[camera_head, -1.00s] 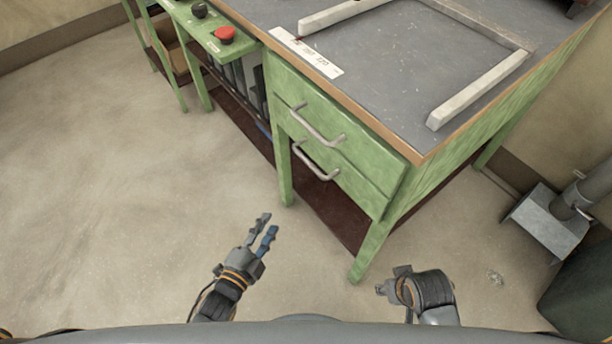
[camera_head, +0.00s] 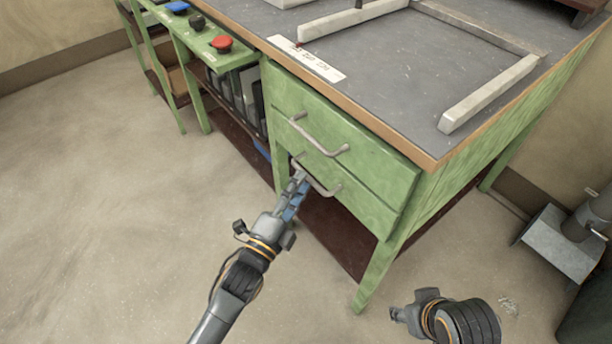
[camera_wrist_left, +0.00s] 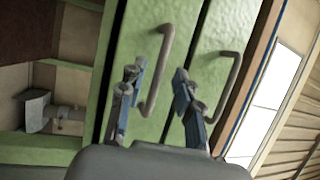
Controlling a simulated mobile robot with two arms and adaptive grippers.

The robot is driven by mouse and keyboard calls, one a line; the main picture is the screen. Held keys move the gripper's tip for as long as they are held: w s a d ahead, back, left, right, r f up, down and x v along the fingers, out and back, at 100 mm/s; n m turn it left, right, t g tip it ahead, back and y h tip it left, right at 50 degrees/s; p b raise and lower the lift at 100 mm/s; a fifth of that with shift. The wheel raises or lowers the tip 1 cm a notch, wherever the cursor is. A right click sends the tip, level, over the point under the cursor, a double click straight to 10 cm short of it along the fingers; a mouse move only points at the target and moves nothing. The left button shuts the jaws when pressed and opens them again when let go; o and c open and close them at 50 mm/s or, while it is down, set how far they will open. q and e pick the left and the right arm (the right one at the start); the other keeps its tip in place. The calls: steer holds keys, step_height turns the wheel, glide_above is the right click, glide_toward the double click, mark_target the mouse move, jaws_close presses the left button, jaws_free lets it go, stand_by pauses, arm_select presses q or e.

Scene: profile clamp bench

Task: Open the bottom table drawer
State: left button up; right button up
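The green table (camera_head: 440,190) has two stacked drawers with bar handles. The bottom drawer (camera_head: 350,192) is closed; its metal handle (camera_head: 328,191) is partly hidden behind my left gripper (camera_head: 299,184). In the left wrist view the bottom handle (camera_wrist_left: 157,80) lies between the two spread fingers of my left gripper (camera_wrist_left: 158,84), with gaps visible on both sides. Contact cannot be told. The top drawer (camera_head: 345,140) is closed too, and its handle (camera_wrist_left: 236,75) is right of the fingers in the wrist view. My right gripper (camera_head: 400,313) is low at right, away from the table; its fingers are unclear.
A grey tabletop (camera_head: 400,65) with light profile bars (camera_head: 490,92) is above the drawers. A dark low shelf (camera_head: 340,240) and a green table leg (camera_head: 375,275) are below. A red button (camera_head: 221,43) is at upper left. The floor at left is clear.

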arm_select(q)
steer(key=shift+x, duration=1.75)
arm_select(e)
steer(key=shift+w+a+r+t, duration=0.2)
steer(key=shift+w+t, duration=0.15)
steer(key=shift+w, duration=0.3)
steer(key=shift+w+a+r+t, duration=0.1)
steer(key=shift+w+a+t, duration=0.2)
steer(key=shift+w, duration=0.35)
steer(key=shift+d, duration=0.1)
arm_select(q)
jaws_close()
